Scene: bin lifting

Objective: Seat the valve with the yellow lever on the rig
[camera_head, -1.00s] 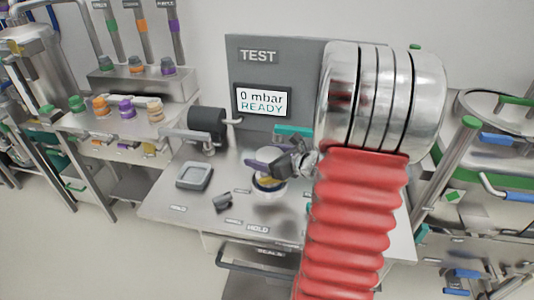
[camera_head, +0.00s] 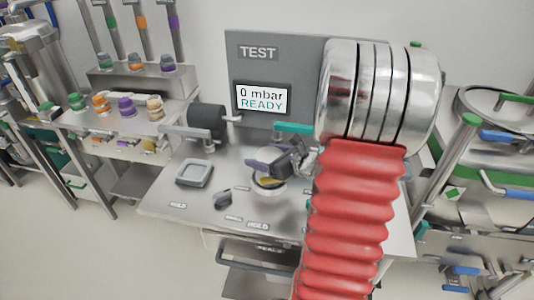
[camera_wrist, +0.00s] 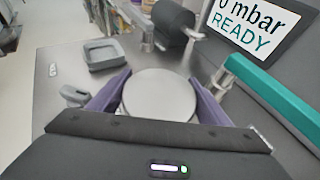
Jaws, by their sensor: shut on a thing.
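My gripper (camera_head: 266,168) is over the test bench, its purple fingers pointing down at the work surface. In the wrist view the fingers (camera_wrist: 158,97) are shut on either side of a round, pale grey metal part (camera_wrist: 160,95), seen from its top. In the head view a yellow piece (camera_head: 268,181) shows just below the fingers, at a pale round part on the bench; I take the held part to be the valve with the yellow lever. My gripper hides much of it, so I cannot tell whether it is fully seated on the rig.
The grey TEST panel (camera_head: 258,55) behind reads 0 mbar READY. A teal bar (camera_wrist: 270,95) lies close at the right of the gripper. A grey square tray (camera_head: 194,173), a small dark grey piece (camera_head: 223,199) and a dark cylinder (camera_head: 207,122) are on the left.

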